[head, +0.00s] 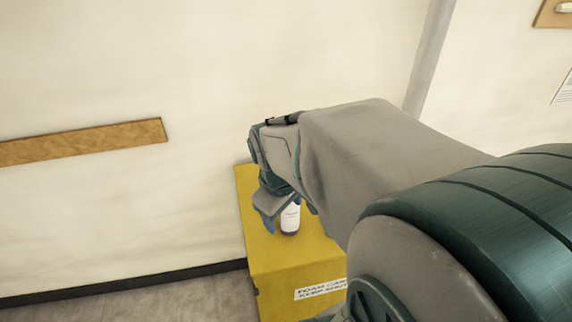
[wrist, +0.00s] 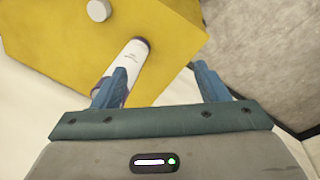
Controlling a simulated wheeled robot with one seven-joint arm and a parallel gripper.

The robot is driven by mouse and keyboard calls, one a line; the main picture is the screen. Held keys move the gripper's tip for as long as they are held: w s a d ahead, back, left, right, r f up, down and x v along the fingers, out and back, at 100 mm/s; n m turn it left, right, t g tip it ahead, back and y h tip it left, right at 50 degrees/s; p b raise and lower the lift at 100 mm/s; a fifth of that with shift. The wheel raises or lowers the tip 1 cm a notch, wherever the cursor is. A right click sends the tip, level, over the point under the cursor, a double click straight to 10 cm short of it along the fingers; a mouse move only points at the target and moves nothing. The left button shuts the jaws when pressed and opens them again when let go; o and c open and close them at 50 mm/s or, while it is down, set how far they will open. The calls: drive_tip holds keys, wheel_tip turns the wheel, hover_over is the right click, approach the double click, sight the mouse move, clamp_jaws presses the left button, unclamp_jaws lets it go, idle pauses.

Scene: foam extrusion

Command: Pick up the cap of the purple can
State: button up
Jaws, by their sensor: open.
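A can with a white labelled body and a dark purplish band at its lower end (head: 290,218) stands upright on a yellow cabinet, close beside my gripper (head: 270,218). In the wrist view the can (wrist: 132,58) lies behind the left finger, which hides part of it. My gripper (wrist: 160,84) is open, and nothing shows between its fingers. A small round whitish disc (wrist: 98,10) shows against the yellow surface at the top of the wrist view; I cannot tell whether it is the cap. My gripper and arm cover part of the cabinet top in the head view.
The yellow cabinet (head: 285,262) carries a white label (head: 320,290) on its front. The wall (head: 120,70) behind has a brown strip (head: 80,142). Grey floor (head: 150,290) lies to the left. A grey surface (wrist: 270,50) is at the right of the wrist view.

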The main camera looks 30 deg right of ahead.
drive_tip(key=w+d+f+n+g+y+p, duration=0.1)
drive_tip(key=w+d+f+n+p, duration=0.15)
drive_tip(key=d+n, duration=0.45)
drive_tip(key=w+d+f+n+g+p, duration=0.1)
drive_tip(key=d+f+n+p, duration=0.25)
drive_tip(key=d+n, duration=0.45)
drive_tip(key=f, duration=0.3)
drive_tip(key=d+f+m+b, duration=0.1)
drive_tip(key=f, duration=0.2)
drive_tip(key=f+m+b, duration=0.1)
drive_tip(key=f, duration=0.2)
drive_tip(key=shift+d, duration=0.4)
drive_tip(key=shift+w+d+f+b, duration=0.1)
drive_tip(key=shift+f+b, duration=0.2)
drive_tip(key=shift+f, duration=1.15)
drive_tip(key=shift+w+d+f+b, duration=0.1)
drive_tip(key=shift+f+b, duration=0.15)
drive_tip(key=shift+f, duration=1.15)
drive_tip(key=shift+s, duration=0.1)
drive_tip(key=shift+c, duration=0.2)
drive_tip(key=c, duration=1)
